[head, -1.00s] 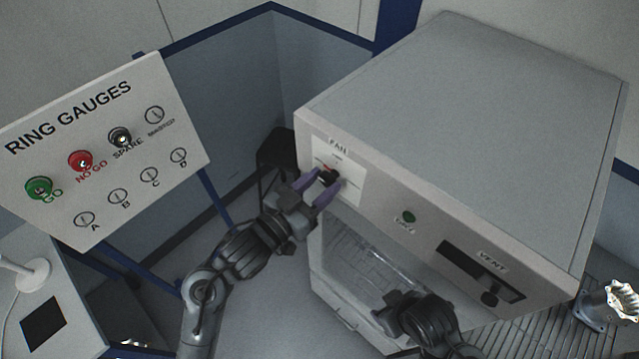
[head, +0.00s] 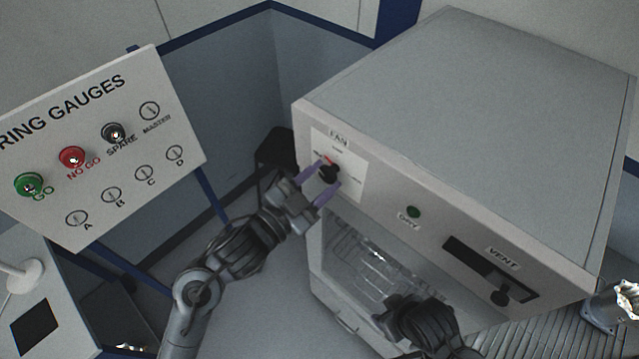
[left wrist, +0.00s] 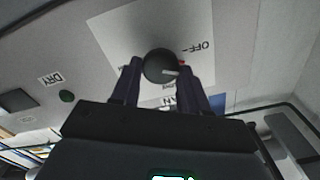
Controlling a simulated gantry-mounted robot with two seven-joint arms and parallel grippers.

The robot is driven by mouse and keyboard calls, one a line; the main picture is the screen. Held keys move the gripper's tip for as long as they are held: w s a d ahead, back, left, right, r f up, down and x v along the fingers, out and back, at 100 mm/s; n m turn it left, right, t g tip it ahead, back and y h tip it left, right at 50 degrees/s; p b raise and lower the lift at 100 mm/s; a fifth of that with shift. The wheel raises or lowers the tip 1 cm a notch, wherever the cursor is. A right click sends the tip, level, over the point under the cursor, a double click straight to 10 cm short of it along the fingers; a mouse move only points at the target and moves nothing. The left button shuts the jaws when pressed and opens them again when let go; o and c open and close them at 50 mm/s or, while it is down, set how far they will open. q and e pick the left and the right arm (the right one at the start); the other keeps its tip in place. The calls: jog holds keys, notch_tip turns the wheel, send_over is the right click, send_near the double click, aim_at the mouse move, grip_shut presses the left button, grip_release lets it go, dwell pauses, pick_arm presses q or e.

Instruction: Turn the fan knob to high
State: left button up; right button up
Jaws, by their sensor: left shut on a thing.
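The fan knob (head: 328,173) is a black round knob on a white plate (head: 352,187) at the left of the oven's front, under a FAN label. A red mark shows at its upper left. In the left wrist view the knob (left wrist: 160,66) sits between my fingers, its pale pointer line aimed right, below the word OFF in that picture. Other plate markings are too small or covered to read. My left gripper (head: 320,187) is shut on the knob, its purple-grey fingers on either side. My right gripper (head: 388,310) is low in front of the oven window; its fingers are unclear.
The grey oven (head: 470,100) also bears a green DRY button (head: 413,212) and a VENT slider (head: 490,275) on its front. A RING GAUGES board (head: 100,150) stands at the left. A metal housing (head: 612,305) lies at the right edge.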

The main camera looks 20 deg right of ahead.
pick_arm(q)
jog(key=m+b, duration=0.2)
jog(key=m, duration=0.1)
jog(key=m+b, duration=0.1)
jog(key=shift+f+m, duration=0.3)
jog(key=m+b, duration=0.3)
jog(key=b, duration=0.1)
jog(key=m+b, duration=0.8)
jog(key=shift+s+f, duration=0.1)
jog(key=shift+f, duration=0.15)
jog(key=m+b, duration=1.1)
jog(key=b, duration=0.3)
jog(key=shift+f+m, duration=0.1)
jog(key=shift+m, duration=0.2)
jog(key=shift+w+r+m+b, duration=0.1)
jog(key=shift+m+b, duration=0.7)
jog(key=shift+w+r+m+b, duration=0.1)
jog(key=shift+m+b, duration=0.7)
jog(key=o, duration=1)
jog(key=shift+a, duration=0.15)
